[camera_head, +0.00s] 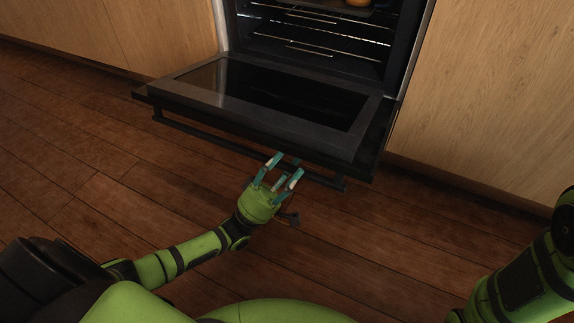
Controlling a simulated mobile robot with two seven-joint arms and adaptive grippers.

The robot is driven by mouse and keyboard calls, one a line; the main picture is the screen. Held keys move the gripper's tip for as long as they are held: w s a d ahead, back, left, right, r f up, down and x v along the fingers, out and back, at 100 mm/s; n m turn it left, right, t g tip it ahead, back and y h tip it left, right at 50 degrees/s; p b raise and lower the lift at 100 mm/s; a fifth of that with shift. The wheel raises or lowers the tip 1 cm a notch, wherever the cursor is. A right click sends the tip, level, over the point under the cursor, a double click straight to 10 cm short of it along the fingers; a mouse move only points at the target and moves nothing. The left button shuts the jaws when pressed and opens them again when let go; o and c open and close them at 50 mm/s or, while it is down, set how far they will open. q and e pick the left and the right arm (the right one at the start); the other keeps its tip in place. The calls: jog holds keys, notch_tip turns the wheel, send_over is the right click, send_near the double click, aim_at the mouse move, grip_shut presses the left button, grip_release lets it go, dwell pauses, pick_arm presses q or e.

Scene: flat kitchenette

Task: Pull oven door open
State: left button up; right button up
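The oven door (262,97) is folded down, lying about level in front of the dark oven cavity (312,38). A dark bar handle (205,140) runs along the door's front edge, on the side facing me. My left gripper (284,168) is at the handle, right of the handle's middle. Its fingers are spread apart and point at the bar, with their tips near or overlapping it in the picture. I cannot tell whether they touch the bar. My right arm (520,280) shows at the lower right, but its gripper is out of the picture.
Wire racks (315,47) are inside the oven, and a round orange-brown item (357,3) sits at the top, partly cut off. Wooden cabinet fronts (490,90) flank the oven on both sides. The wooden floor (110,185) in front is clear.

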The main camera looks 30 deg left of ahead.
pick_arm(q)
jog(key=shift+a+r, duration=0.1)
jog(key=v, duration=0.7)
jog(key=shift+s+f, duration=0.2)
jog(key=shift+f, duration=0.05)
jog(key=shift+a, duration=0.1)
dwell(0.3)
